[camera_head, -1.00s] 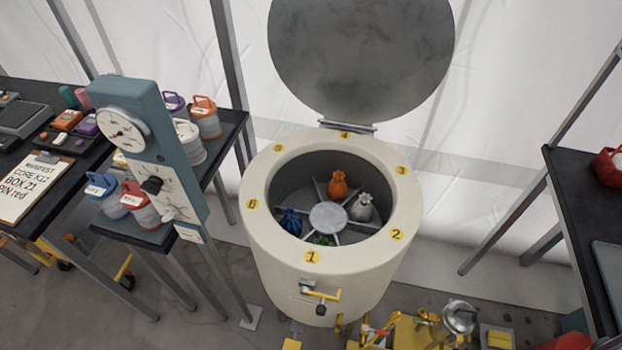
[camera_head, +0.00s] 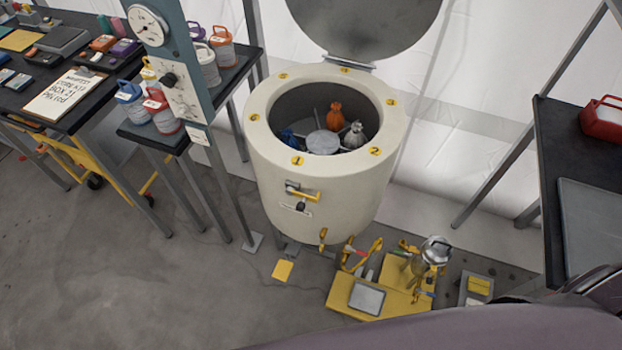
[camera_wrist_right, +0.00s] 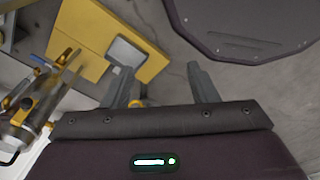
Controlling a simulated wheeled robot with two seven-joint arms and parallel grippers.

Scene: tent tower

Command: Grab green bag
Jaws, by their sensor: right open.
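The round cream drum (camera_head: 325,190) stands open in the head view, its lid (camera_head: 365,25) raised behind it. Inside, around a pale central hub (camera_head: 322,142), are an orange bag (camera_head: 334,114), a grey-white bag (camera_head: 355,134) and a partly visible blue bag (camera_head: 287,136). The green bag is hidden behind the drum's front rim near label 1. My right gripper (camera_wrist_right: 160,86) is open and empty in the right wrist view, above the floor and away from the drum. My left gripper is not in view.
A yellow platform (camera_head: 375,295) with a metal canister (camera_head: 435,250) sits on the floor before the drum. A blue-grey gauge post (camera_head: 185,55) and a shelf of canisters stand left. A dark table (camera_head: 570,170) with a red container (camera_head: 603,120) stands right. The left foreground floor is clear.

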